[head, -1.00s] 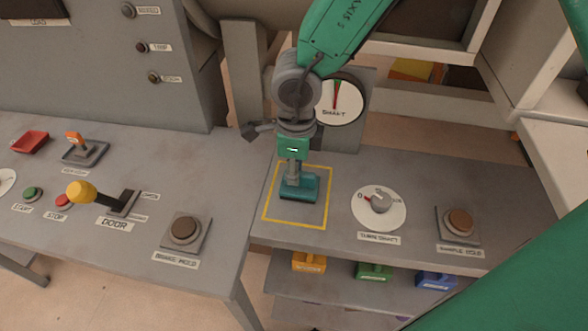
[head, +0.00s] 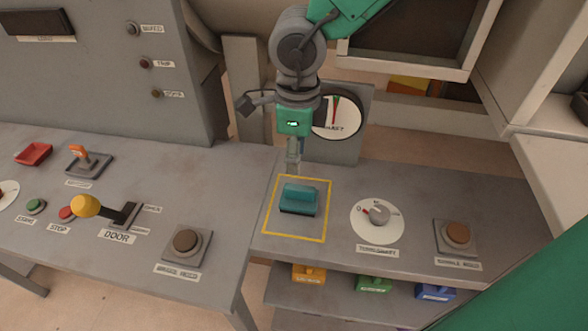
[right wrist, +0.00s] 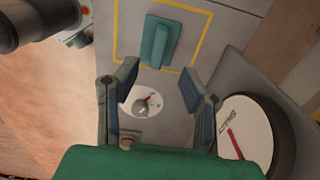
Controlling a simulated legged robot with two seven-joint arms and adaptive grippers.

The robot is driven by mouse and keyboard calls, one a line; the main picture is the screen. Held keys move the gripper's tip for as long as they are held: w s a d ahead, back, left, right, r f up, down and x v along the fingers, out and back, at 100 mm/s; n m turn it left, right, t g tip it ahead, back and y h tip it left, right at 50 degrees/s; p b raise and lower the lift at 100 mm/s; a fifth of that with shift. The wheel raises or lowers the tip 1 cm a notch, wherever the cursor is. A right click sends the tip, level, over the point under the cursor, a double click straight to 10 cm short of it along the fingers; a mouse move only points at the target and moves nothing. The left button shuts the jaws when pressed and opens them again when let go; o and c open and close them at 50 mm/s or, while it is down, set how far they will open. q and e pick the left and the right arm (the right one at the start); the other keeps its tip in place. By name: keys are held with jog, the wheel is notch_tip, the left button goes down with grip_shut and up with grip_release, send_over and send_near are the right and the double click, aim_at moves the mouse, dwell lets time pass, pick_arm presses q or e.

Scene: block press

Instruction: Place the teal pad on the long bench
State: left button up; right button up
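The teal pad (head: 299,197) rests on the bench top inside a yellow square outline (head: 267,233). It also shows in the right wrist view (right wrist: 156,43), beyond the fingertips, with its raised handle facing up. My right gripper (head: 293,165) is above and just behind the pad in the head view, apart from it. In the right wrist view its two fingers (right wrist: 165,85) are spread with nothing between them. The long bench (head: 410,195) carries the outline, a dial and a button. My left gripper does not show in the head view.
A round dial (head: 377,220) and a brown button (head: 457,235) are right of the pad. A round gauge (head: 337,117) stands behind. The left console holds a yellow-knobbed door lever (head: 87,206). Orange, green and blue pads (head: 374,284) sit on the shelf below.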

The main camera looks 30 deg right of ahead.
jog(key=shift+r, duration=1.65)
